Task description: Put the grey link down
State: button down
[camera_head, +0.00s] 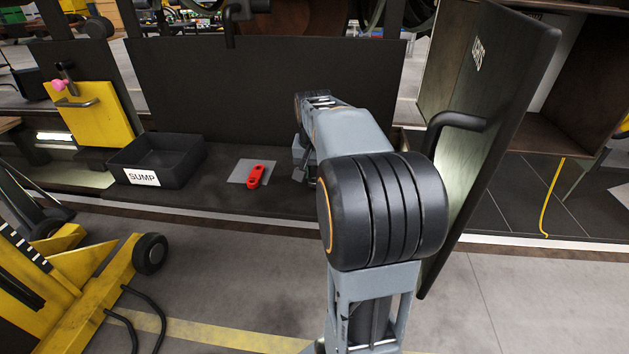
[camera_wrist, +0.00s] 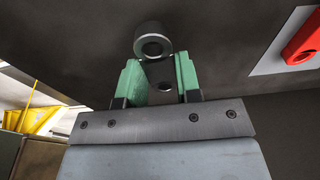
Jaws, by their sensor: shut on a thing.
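My gripper (camera_wrist: 160,82) is shut on the grey link (camera_wrist: 152,45), with a green pad on each side of it. The link's round, ringed end sticks out beyond the pads in the wrist view, and a second hole shows between them. Behind the link is a dark surface; I cannot tell whether the link touches it. In the head view my gripper (camera_head: 306,170) is low over the dark bench, mostly hidden behind my arm, and the link cannot be made out there.
A red link (camera_head: 255,177) lies on a pale square (camera_head: 240,172) left of my gripper; it also shows at the wrist view's right edge. A black SUMP bin (camera_head: 175,172) stands further left. An open dark door (camera_head: 505,110) stands close right of my arm. Bare bench lies between.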

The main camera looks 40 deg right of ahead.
jog(key=shift+f, duration=0.75)
jog(key=shift+f+b, duration=0.15)
jog(key=shift+b, duration=0.2)
jog(key=c, duration=0.8)
grip_release()
